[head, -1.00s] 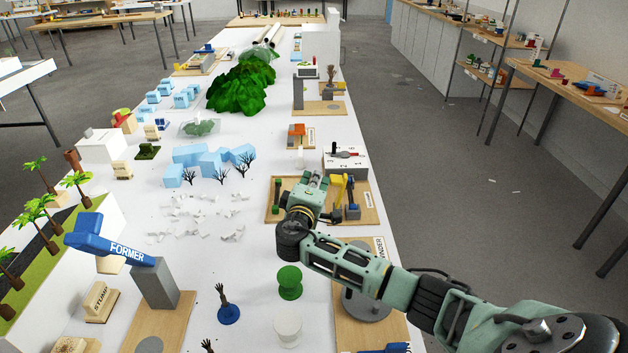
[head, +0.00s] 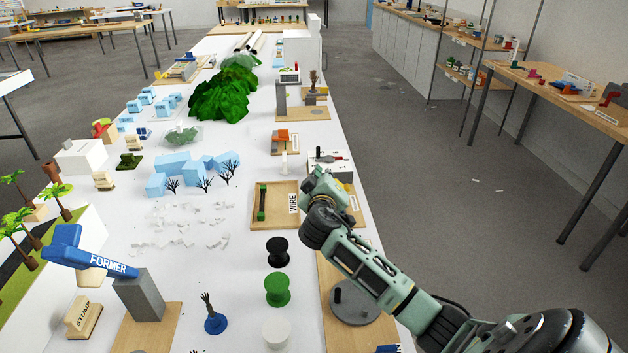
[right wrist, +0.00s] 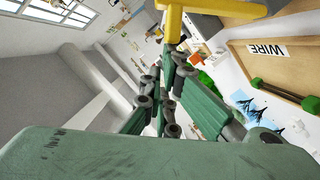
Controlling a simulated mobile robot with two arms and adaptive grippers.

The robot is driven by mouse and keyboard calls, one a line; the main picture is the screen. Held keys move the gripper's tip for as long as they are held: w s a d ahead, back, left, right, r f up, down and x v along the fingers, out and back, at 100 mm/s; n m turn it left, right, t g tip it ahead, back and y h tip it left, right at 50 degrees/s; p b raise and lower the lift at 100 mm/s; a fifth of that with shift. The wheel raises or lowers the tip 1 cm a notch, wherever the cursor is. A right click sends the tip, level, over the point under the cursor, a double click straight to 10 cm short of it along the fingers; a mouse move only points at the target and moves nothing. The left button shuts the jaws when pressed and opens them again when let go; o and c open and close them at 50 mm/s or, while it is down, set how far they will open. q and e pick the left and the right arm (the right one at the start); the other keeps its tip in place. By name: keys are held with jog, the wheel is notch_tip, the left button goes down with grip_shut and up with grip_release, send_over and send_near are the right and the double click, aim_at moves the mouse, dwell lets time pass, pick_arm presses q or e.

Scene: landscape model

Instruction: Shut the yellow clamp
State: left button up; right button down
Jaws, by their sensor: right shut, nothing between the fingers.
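The yellow clamp (right wrist: 212,9) shows at the top of the right wrist view as a yellow bar with a block below it, close to my right fingers. In the head view my right gripper (head: 322,184) hides most or all of the clamp, at the right side of the wooden WIRE board (head: 280,222). The board also shows in the right wrist view (right wrist: 245,60). My right gripper is shut and empty; its fingers (right wrist: 168,85) lie beside the clamp, and I cannot tell whether they touch it. My left gripper is out of view.
Black (head: 277,251), green (head: 277,289) and white (head: 276,333) spools stand in front. A grey-white box (head: 328,163) is just behind my gripper. White scraps (head: 185,222) lie to the left.

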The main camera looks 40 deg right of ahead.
jog(key=s+d+f+m+t+y, duration=0.1)
jog(key=s+d+f+m+y, duration=0.1)
jog(key=s+d+f+m, duration=0.2)
jog(key=shift+s+d+m+y+p, duration=0.3)
jog(key=shift+d+m, duration=1.3)
jog(key=shift+d, duration=0.2)
jog(key=shift+f, duration=0.15)
notch_tip(320, 180, up, 5)
jog(key=p, duration=0.5)
jog(key=f+b+v, duration=0.1)
jog(key=b+v, duration=0.1)
jog(key=v, duration=0.7)
jog(key=shift+s+a, duration=0.3)
jog(key=shift+s, duration=0.1)
